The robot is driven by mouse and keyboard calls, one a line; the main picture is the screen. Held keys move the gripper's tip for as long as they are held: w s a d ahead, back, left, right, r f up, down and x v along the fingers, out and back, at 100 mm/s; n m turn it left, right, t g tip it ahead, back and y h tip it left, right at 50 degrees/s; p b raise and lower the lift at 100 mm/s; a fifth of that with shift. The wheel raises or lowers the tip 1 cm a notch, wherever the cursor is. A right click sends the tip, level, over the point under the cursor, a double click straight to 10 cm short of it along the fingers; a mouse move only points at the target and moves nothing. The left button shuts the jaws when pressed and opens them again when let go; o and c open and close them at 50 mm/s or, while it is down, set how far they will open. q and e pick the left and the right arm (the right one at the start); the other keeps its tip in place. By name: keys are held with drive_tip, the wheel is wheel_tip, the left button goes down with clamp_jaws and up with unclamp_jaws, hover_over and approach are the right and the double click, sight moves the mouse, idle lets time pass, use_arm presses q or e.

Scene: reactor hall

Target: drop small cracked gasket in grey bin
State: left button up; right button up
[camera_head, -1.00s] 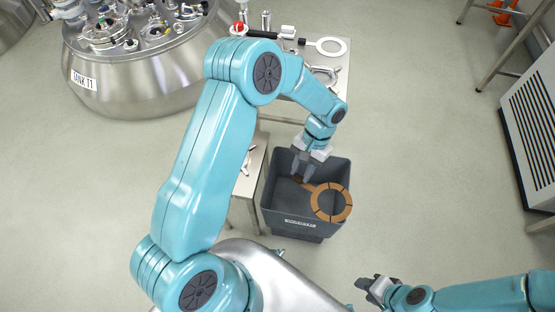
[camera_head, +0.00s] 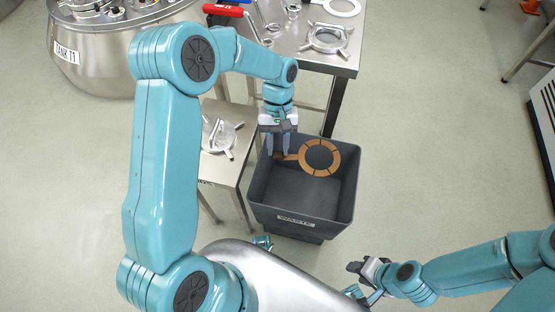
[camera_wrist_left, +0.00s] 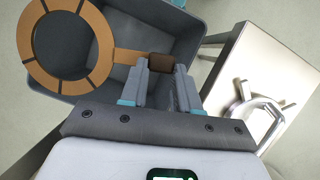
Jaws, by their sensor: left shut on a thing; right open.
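The gasket, an orange-brown ring with dark lines across it and a short tab (camera_head: 303,160), is held over the grey bin (camera_head: 270,213), which is labelled WASTE. My left gripper (camera_head: 284,154) points down at the bin's far left part, shut on the tab. In the left wrist view the jaws (camera_wrist_left: 160,70) pinch the tab's dark brown end, and the gasket's ring (camera_wrist_left: 105,45) hangs out to the left above the bin (camera_wrist_left: 130,12). I cannot tell its height above the bin floor. My right gripper (camera_head: 364,272) is open and empty, at the lower right, outside the bin.
A small steel table (camera_head: 215,178) with a metal clamp-like part (camera_head: 219,137) stands left of the bin. A larger steel table (camera_head: 340,66) behind carries a metal ring fitting, a white ring and a red-handled tool. TANK T1 (camera_head: 110,50) is at the upper left. Floor right of the bin is clear.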

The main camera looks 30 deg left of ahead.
use_arm(q)
wheel_tip(320, 180, down, 9)
drive_tip(key=n+b, duration=0.1)
drive_tip(key=b, duration=0.7)
drive_tip(key=shift+a+h, duration=0.25)
drive_tip(key=shift+h, duration=0.05)
use_arm(e)
wheel_tip(320, 180, down, 9)
drive_tip(key=shift+f, duration=0.15)
use_arm(q)
drive_tip(key=shift+w, duration=0.1)
use_arm(e)
drive_tip(key=shift+s, duration=0.1)
use_arm(q)
drive_tip(key=o, duration=1.1)
drive_tip(key=shift+r, duration=0.15)
wheel_tip(320, 180, up, 6)
drive_tip(key=p, duration=0.5)
use_arm(e)
wheel_tip(320, 180, up, 6)
drive_tip(key=shift+d+f, duration=0.1)
drive_tip(key=shift+f, duration=0.15)
